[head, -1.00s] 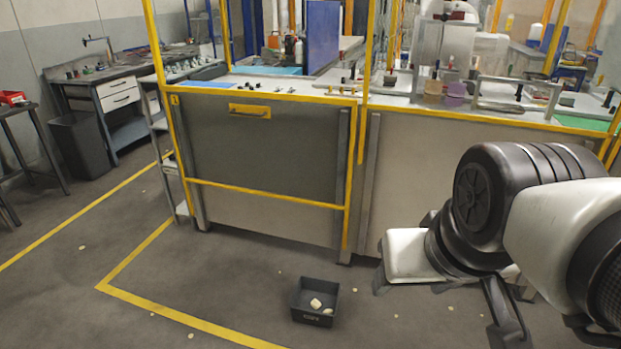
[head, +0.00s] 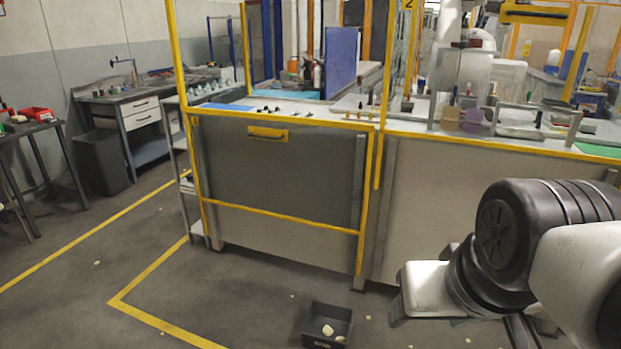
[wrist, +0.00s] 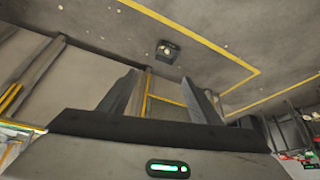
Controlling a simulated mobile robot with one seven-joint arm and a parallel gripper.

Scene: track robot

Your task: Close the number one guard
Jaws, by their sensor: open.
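The number one guard (head: 290,172) is a dark panel in a yellow frame at the centre left of the head view. It sits low in front of the bench, and the space above the worktop is open on that side. Its yellow handle (head: 268,133) is near the panel's top edge. A small yellow tag (head: 195,121) is at its upper left corner, its mark hard to read. My gripper (wrist: 158,79) is open and empty in the wrist view, with floor and yellow bars beyond the fingers. It is apart from the handle.
A dark bin (head: 328,325) with pale pieces lies on the floor before the cell. A second yellow tag reading 2 (head: 409,4) marks the right bay. A workbench (head: 128,103) and grey waste bin (head: 101,162) stand left.

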